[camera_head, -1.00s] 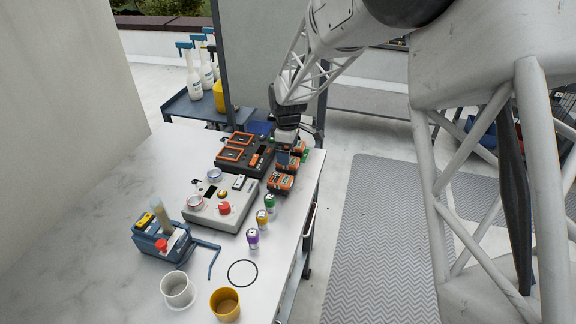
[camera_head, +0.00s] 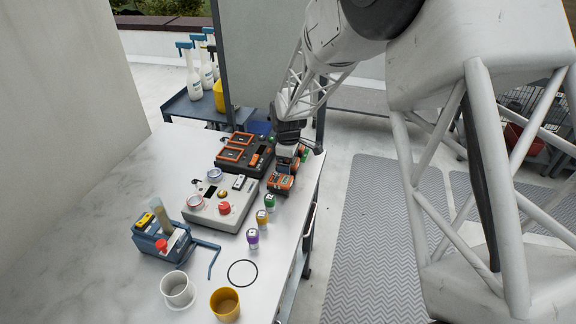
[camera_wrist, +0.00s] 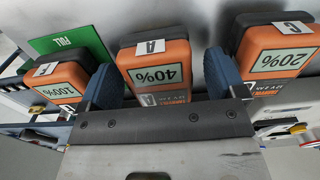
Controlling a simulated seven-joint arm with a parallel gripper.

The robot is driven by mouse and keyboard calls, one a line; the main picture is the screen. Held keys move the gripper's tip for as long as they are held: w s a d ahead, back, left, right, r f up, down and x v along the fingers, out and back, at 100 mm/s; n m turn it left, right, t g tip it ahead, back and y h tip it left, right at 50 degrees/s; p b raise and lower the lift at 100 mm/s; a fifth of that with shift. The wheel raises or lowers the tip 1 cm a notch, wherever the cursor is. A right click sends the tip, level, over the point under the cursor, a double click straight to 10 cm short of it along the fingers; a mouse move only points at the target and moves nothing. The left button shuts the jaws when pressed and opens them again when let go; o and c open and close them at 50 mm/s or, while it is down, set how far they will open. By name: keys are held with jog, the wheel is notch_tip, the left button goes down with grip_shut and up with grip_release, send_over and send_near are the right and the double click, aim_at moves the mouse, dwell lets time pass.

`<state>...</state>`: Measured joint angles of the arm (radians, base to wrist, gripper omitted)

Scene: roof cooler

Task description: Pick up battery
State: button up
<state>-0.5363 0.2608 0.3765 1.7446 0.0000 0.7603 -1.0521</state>
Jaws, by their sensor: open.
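Three orange-and-black batteries show in the wrist view: one marked 100% (camera_wrist: 62,85) at the left, one marked A and 40% (camera_wrist: 158,66) in the middle, and one marked C and 20% (camera_wrist: 275,50) at the right. My gripper (camera_wrist: 163,82) is open, with one blue finger on each side of the 40% battery. Whether the fingers touch it, I cannot tell. In the head view my gripper (camera_head: 289,152) is low over the battery row at the table's right edge. The nearest battery (camera_head: 281,183) is clear of it; the others are partly hidden.
A dark charger with orange-framed bays (camera_head: 236,150) stands left of the batteries. A grey control box (camera_head: 222,205) is nearer. Several small coloured-top items (camera_head: 262,218) line the right edge. A green FULL card (camera_wrist: 72,43) lies behind the 100% battery. The table's left side is clear.

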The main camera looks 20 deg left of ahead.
jog(key=shift+f, duration=0.15)
dwell(0.4)
jog(key=c, duration=1.2)
jog(key=shift+r, duration=5.05)
